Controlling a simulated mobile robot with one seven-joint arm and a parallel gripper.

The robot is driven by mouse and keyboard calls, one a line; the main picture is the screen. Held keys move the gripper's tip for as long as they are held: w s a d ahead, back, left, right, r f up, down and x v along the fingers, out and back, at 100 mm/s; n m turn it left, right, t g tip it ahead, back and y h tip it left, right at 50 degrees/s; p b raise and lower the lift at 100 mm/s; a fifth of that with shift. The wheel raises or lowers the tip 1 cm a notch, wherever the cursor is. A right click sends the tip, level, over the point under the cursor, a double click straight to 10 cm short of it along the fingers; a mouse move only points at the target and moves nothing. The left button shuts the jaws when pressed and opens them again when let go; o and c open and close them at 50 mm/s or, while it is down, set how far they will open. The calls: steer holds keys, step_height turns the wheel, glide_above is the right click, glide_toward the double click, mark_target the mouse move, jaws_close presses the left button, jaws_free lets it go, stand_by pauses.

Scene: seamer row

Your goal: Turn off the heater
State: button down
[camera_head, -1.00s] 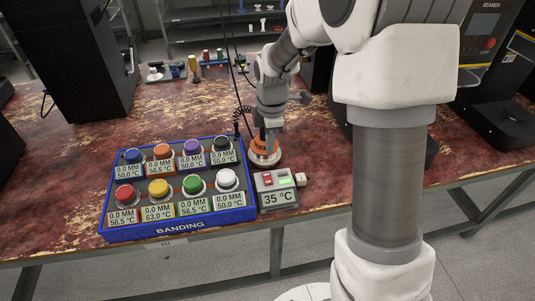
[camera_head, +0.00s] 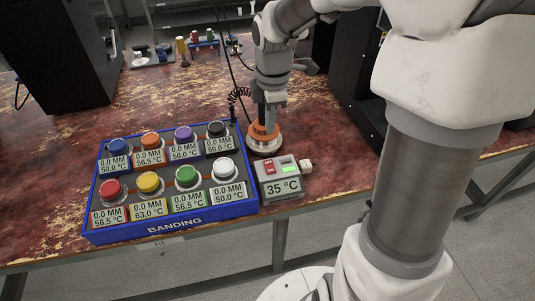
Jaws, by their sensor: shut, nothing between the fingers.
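A small grey control box (camera_head: 262,191) stands at the right end of the blue tray. It has a red switch (camera_head: 269,168), a lit green light (camera_head: 289,169) and a display (camera_head: 283,187) reading 35 °C. A round disc with an orange top and pale base (camera_head: 263,143) stands just behind the box. I cannot tell which of these is the heater itself. My gripper (camera_head: 267,119) points down, shut and empty, at the orange top of the disc. Whether the fingertips touch it is hard to tell.
The blue BANDING tray (camera_head: 250,206) holds several coloured round knobs or caps with mm and °C labels. A black coiled cable (camera_head: 238,96) hangs by my gripper. Dark machines stand at the back left (camera_head: 70,50) and right (camera_head: 355,75).

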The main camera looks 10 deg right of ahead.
mark_target(268, 164)
steer(key=f+b, duration=0.1)
steer(key=f, duration=0.3)
steer(key=w+f+b, duration=0.1)
steer(key=f+b, duration=0.1)
steer(key=f, duration=0.3)
steer(key=f+b, duration=0.1)
steer(key=f, duration=0.4)
steer(key=shift+w+b, duration=0.35)
steer(key=shift+w, duration=0.05)
steer(key=shift+f, duration=0.15)
steer(key=shift+s, duration=0.2)
steer(key=shift+s+p, duration=0.4)
steer(key=shift+s, duration=0.2)
steer(key=shift+w+r+p, duration=0.1)
steer(key=shift+r+p, duration=0.3)
steer(key=shift+r, duration=0.2)
step_height(268, 164, up, 13)
steer(key=s+p, duration=0.1)
steer(key=p, duration=0.4)
steer(key=shift+s+p, duration=0.3)
steer(key=shift+s, duration=0.1)
